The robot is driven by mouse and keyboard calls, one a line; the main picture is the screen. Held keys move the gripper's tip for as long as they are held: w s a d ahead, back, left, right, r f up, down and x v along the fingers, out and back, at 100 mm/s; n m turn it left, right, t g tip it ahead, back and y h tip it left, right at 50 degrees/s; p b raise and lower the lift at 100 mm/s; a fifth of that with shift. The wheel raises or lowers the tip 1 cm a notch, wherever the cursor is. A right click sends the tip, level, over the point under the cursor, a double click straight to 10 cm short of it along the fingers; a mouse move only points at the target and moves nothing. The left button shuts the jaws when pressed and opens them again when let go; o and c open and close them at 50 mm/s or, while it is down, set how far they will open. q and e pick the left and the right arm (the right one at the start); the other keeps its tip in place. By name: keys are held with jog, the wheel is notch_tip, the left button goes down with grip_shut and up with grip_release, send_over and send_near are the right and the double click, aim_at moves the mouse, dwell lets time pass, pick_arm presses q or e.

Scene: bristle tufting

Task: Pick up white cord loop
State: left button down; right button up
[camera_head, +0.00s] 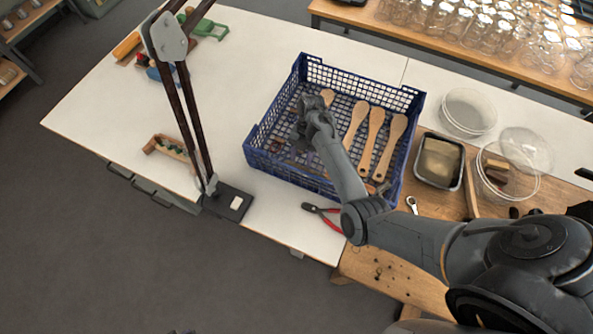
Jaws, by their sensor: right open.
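I cannot make out a white cord loop in the head view; it may be hidden or too small to tell. My right arm reaches in from the right, and my right gripper (303,128) is over the left part of a blue plastic crate (262,165). The gripper is open and small in the picture, with nothing clearly seen between its fingers. Several pale wooden brush handles (367,142) lie in the crate, to the right of the gripper. My left gripper is not in view.
A dark jointed stand (226,203) rises left of the crate. Red-handled pliers (330,217) lie at the front edge. A metal tray (439,162) and clear round tubs (468,112) stand to the right.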

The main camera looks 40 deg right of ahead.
aim_at(300, 167)
jog(key=shift+x, duration=2.55)
jog(key=shift+w+d, duration=0.1)
jog(key=shift+d, duration=0.1)
jog(key=shift+c, duration=0.3)
grip_shut()
